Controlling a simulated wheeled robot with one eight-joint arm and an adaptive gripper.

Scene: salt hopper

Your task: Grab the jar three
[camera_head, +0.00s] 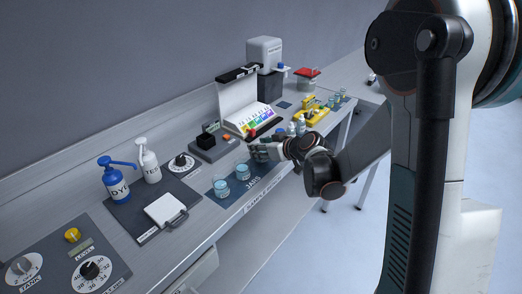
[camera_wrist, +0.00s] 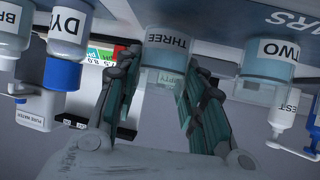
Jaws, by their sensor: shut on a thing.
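Jar three (camera_wrist: 167,46), a pale blue-grey jar with a white label reading THREE, is between my gripper's fingers (camera_wrist: 158,66) in the wrist view. The fingers are shut on its sides. In the head view my gripper (camera_head: 262,151) is low at the bench's front edge and hides most or all of the jar. I cannot tell whether the jar touches the mat. Jar two (camera_wrist: 284,52) stands beside it in the wrist view. Two blue jars stand on the dark JARS mat (camera_head: 254,184) in the head view, the nearer to my gripper (camera_head: 243,172).
A colour chart (camera_head: 251,119) and small white bottles (camera_head: 301,125) are close behind my gripper. Open floor lies at right.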

